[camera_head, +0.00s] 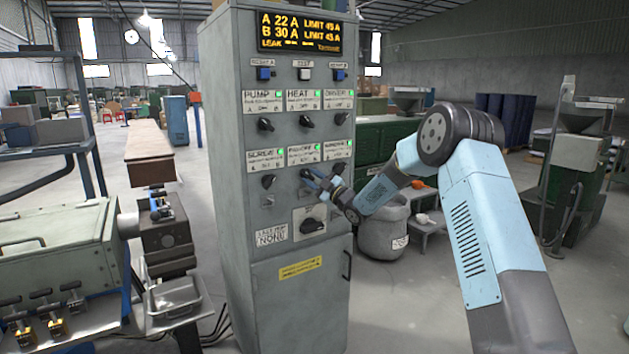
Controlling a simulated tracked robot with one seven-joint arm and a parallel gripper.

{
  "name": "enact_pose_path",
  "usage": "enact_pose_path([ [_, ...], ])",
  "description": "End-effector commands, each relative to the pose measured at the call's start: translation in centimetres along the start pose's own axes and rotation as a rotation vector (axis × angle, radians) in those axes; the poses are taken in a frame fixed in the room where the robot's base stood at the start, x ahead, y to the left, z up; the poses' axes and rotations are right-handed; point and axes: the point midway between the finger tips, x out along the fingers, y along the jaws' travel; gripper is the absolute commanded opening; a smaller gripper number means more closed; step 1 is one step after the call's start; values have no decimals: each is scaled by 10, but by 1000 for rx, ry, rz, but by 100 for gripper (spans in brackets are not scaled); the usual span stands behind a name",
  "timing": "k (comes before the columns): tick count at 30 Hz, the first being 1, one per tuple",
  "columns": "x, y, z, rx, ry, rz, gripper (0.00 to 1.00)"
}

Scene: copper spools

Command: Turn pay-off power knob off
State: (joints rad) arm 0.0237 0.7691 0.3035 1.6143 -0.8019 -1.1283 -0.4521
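The grey control cabinet (240,220) stands in the middle of the view. Its lower row of labels has a middle plate (303,153) that appears to read pay-off, with a green light lit at its upper right. The pay-off knob under this plate is mostly hidden by my gripper and I cannot tell its position. My gripper (310,180) reaches in from the right, with its fingertips at the panel just below that plate. The fingers are small here; whether they touch or grip the knob cannot be told.
Black knobs sit close by: the screw knob (268,181) to the left, the heat knob (305,122) above, and a larger main switch (312,225) below. A lit display (300,33) tops the panel. A grey bin (383,235) stands right of the cabinet, machinery (60,250) left.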

Motion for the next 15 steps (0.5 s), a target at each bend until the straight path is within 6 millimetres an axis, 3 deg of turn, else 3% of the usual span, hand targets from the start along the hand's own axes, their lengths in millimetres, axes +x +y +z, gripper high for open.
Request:
enact_pose_path([
  [10,0,0,0,0,0,0,0],
  [15,0,0,0,0,0,1,0],
])
